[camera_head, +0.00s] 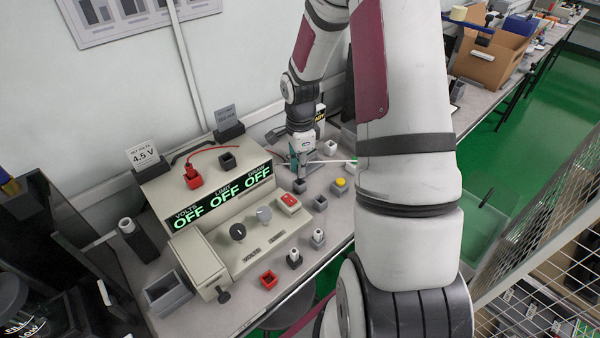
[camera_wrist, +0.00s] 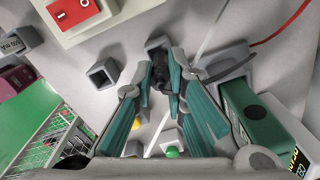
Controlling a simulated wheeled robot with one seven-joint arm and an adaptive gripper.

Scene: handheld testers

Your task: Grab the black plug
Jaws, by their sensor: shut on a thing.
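My gripper (camera_head: 300,174) is low over the bench at the right of the tester in the head view. In the wrist view its green-padded fingers (camera_wrist: 164,72) are closed in on a small black plug (camera_wrist: 160,76) between their tips. A dark cable appears to run off to the right from there. The fingers hide most of the plug, and it cannot be made out in the head view. A small grey open block (camera_wrist: 157,43) lies just beyond the fingertips; whether the plug touches it I cannot tell.
The tester (camera_head: 226,215) with its OFF displays stands at left, with a red plug (camera_head: 193,178) on top. Small grey blocks, one with a yellow button (camera_head: 340,183), lie near my gripper. A green-and-black box (camera_wrist: 246,112) stands close on the right in the wrist view.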

